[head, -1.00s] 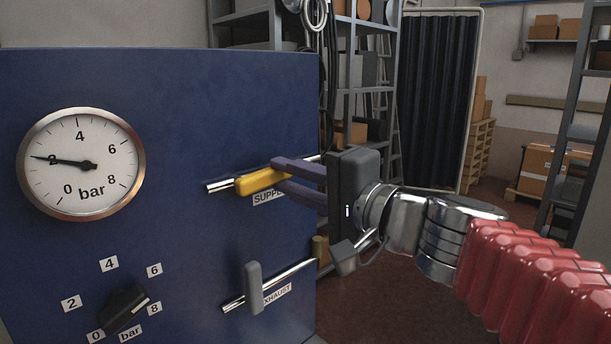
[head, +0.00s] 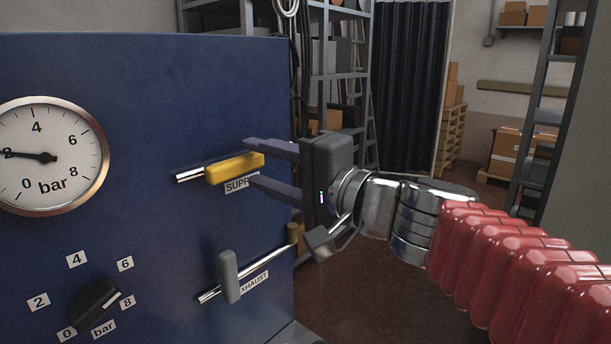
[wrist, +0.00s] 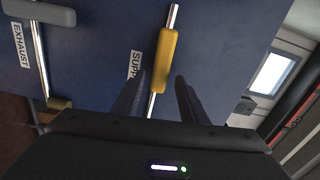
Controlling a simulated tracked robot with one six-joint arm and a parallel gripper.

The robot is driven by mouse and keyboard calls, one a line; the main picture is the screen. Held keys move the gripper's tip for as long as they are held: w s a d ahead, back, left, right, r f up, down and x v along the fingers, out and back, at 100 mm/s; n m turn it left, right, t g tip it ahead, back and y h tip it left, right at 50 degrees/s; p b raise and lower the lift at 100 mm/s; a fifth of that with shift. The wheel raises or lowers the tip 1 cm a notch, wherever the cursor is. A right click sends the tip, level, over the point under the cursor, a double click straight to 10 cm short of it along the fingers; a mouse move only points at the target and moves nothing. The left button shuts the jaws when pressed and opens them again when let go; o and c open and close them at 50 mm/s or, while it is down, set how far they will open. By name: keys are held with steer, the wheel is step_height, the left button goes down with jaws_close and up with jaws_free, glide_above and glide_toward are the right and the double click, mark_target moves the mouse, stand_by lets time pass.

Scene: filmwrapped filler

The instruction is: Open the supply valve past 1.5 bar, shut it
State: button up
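The yellow supply handle (head: 236,168) lies in line with its pipe on the blue panel, above a partly covered supply label (head: 239,185). My gripper (head: 249,162) is open, with one finger above and one below the handle's right end. The wrist view shows the yellow handle (wrist: 164,62) between and beyond the fingertips, with gaps on both sides. I cannot tell how deep the handle sits between the fingers. The round gauge (head: 45,157) is cut by the left edge, its needle pointing at about 2 bar.
The grey exhaust handle (head: 228,276) stands crosswise to its pipe below the supply handle. A black knob (head: 95,302) with a bar scale is at lower left. Shelving (head: 335,75) and a dark curtain (head: 410,85) stand behind. A bright opening (wrist: 268,73) shows right in the wrist view.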

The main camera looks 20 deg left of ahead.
steer(key=v, duration=1.3)
steer(key=shift+d, duration=0.25)
steer(key=shift+f, duration=0.15)
steer(key=s+d+f+n+g+h, duration=0.1)
steer(key=d+f+h, duration=0.3)
steer(key=f, duration=0.6)
steer(key=d+f+g+h, duration=0.1)
steer(key=d+f+h, duration=0.25)
steer(key=f, duration=0.65)
steer(key=s+d+f+n+h, duration=0.1)
steer(key=d+f+h, duration=0.3)
steer(key=d, duration=0.5)
steer(key=s+d+f+n+h, duration=0.1)
steer(key=s+d+f+h, duration=0.2)
steer(key=d, duration=0.6)
step_height(320, 180, down, 4)
steer(key=shift+s+d+r+t+h, duration=0.1)
steer(key=shift+s+d+t+h, duration=0.3)
steer(key=shift+h, duration=0.65)
